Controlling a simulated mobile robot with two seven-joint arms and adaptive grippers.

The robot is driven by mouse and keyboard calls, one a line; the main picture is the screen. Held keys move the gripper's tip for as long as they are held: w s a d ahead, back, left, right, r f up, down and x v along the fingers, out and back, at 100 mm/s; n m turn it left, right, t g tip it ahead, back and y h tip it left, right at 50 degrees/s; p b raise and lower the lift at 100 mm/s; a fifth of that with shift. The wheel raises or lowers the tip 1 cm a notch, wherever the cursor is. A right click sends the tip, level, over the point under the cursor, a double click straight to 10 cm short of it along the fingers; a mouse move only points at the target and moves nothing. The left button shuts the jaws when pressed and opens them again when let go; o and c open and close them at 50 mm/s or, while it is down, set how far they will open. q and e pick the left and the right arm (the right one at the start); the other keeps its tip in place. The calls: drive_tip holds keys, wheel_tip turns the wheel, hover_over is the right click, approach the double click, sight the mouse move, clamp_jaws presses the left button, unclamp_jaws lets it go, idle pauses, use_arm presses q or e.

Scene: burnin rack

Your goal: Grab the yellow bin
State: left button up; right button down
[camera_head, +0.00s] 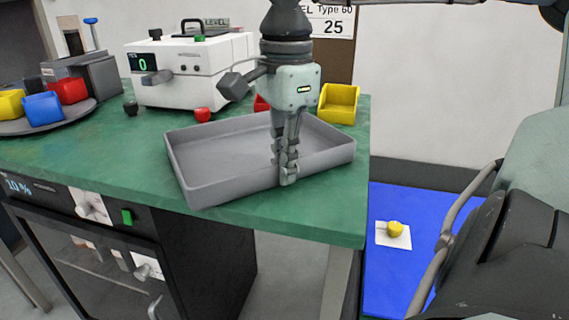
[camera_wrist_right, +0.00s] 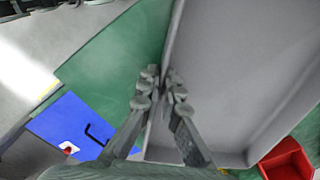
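A yellow bin (camera_head: 338,103) stands on the green table behind the grey tray's right corner in the head view. Another yellow bin (camera_head: 11,104) is at the far left on a round grey stand. My right gripper (camera_head: 286,168) points down at the front wall of the grey tray (camera_head: 185,178), away from both yellow bins. In the right wrist view its fingers (camera_wrist_right: 161,82) straddle the tray wall (camera_wrist_right: 240,60), close together on either side; it looks shut on that wall. Neither yellow bin is seen in the wrist view. My left gripper is not in view.
A white device (camera_head: 185,75) stands behind the tray. Blue (camera_head: 43,109) and red (camera_head: 69,90) bins share the round stand (camera_head: 62,122). Another red bin (camera_wrist_right: 287,160) is near the tray. A blue surface (camera_head: 390,275) lies right of the table. The table's left front is clear.

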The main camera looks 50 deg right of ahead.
idle(0.3)
drive_tip(key=c, duration=1.7)
unclamp_jaws()
